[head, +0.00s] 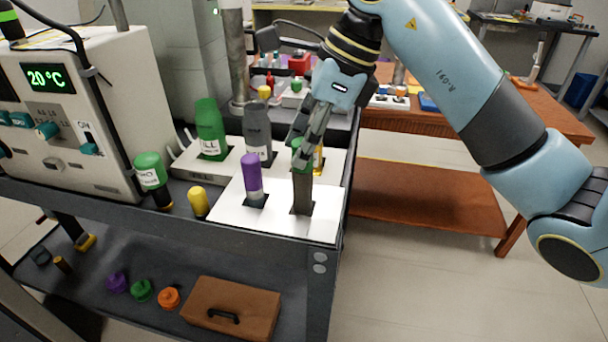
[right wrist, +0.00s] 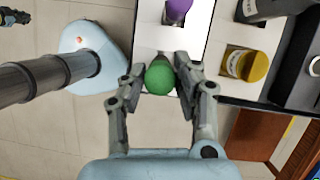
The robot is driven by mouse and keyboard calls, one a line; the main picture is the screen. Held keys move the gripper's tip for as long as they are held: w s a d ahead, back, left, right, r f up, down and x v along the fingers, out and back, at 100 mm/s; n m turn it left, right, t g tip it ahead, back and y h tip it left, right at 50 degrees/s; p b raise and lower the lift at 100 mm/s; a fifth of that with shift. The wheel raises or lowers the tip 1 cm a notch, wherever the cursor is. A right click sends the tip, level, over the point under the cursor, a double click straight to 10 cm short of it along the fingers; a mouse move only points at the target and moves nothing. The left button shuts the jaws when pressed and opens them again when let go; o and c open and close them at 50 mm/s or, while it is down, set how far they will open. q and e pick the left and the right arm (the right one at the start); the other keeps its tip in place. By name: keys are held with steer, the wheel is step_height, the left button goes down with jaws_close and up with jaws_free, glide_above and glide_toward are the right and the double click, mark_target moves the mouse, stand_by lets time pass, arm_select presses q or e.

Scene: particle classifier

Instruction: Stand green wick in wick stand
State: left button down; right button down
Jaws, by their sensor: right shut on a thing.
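The green wick (head: 302,188), with a rounded green top and grey lower body, stands upright at a dark square slot of the white wick stand (head: 277,222). Its lower end meets the slot; how deep it sits I cannot tell. My right gripper (head: 303,143) comes down from above and is shut on its green top. In the right wrist view the green top (right wrist: 160,77) is between the fingertips (right wrist: 159,70). A purple wick (head: 251,174) stands in the slot to the left; its top also shows in the right wrist view (right wrist: 178,8). My left gripper is out of view.
Behind stand a green bottle (head: 210,130) and a grey bottle (head: 257,132). A yellow-capped item (head: 198,201) and a green-capped jar (head: 151,175) are at left, beside the 20 °C machine (head: 75,110). The cart's edge is close on the right, with open floor beyond.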

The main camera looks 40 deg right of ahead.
mark_target(303, 178)
steer(key=shift+w+d+f, duration=0.25)
steer(key=shift+w+d, duration=0.1)
steer(key=shift+w, duration=0.1)
step_height(303, 178, down, 4)
steer(key=shift+r, duration=0.2)
steer(key=shift+f, duration=0.25)
steer(key=c, duration=1)
jaws_free()
steer(key=shift+f, duration=0.1)
